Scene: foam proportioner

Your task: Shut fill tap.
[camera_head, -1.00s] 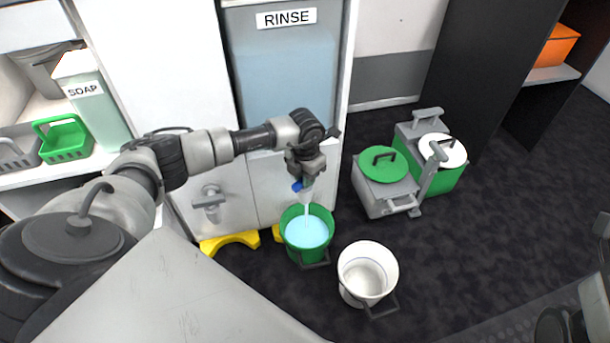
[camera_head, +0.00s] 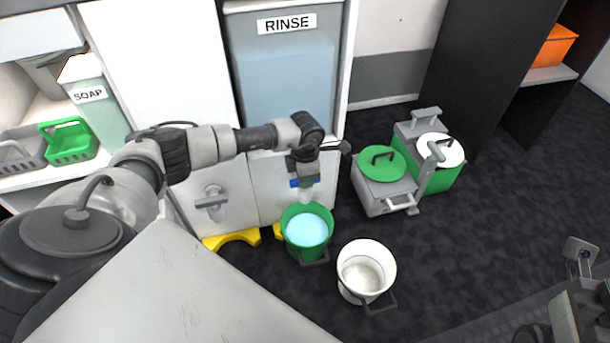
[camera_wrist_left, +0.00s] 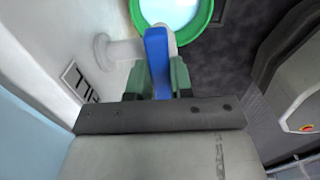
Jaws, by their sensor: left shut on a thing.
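The fill tap has a white pipe (camera_wrist_left: 122,50) coming from the cabinet wall and a blue handle (camera_wrist_left: 156,50). The handle also shows in the head view (camera_head: 302,183), lying crosswise above the green bucket (camera_head: 318,246). My left gripper (camera_wrist_left: 159,75) is shut on the blue handle, one green finger on each side. The bucket holds light blue water (camera_head: 306,229), and no stream shows falling into it. Part of my right arm's end (camera_head: 582,290) shows at the lower right edge; its fingers are not clear.
A white bucket (camera_head: 378,254) stands right of the green one. Lidded containers, one with a green lid (camera_head: 377,169), stand farther right. The RINSE tank (camera_head: 288,75) is above the tap. A yellow base piece (camera_head: 232,239) lies left of the green bucket.

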